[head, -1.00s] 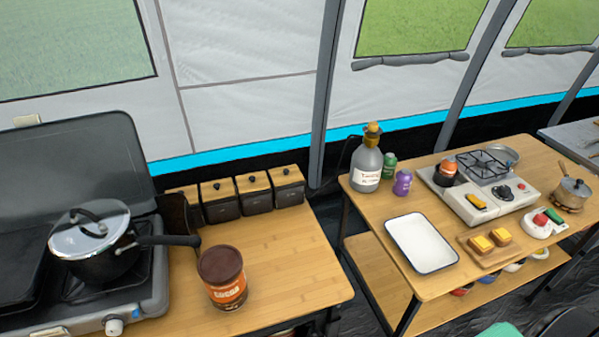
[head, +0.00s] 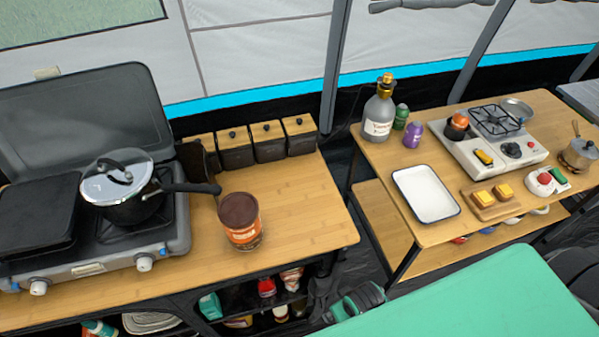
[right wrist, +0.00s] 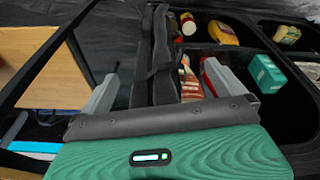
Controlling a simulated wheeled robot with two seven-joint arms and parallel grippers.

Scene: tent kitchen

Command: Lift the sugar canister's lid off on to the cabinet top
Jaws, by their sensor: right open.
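A row of black canisters with wooden lids and dark knobs stands at the back of the wooden cabinet top (head: 305,205). The clearest are a left one (head: 235,158), a middle one (head: 269,150) and a right one (head: 301,143). All of their lids are on. I can read no labels, so I cannot tell which holds sugar. In the right wrist view my right gripper (right wrist: 165,88) has its two grey fingers wide apart, low by the cabinet's shelves and away from the canisters. I see nothing held in it. My left gripper is not in view.
A cocoa tin (head: 241,222) stands in front of the canisters. A lidded pan (head: 135,205) sits on the stove (head: 90,265), its handle reaching toward the tin. The right table holds a bottle (head: 379,110) and a white tray (head: 426,193). A green surface (head: 480,300) fills the lower right.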

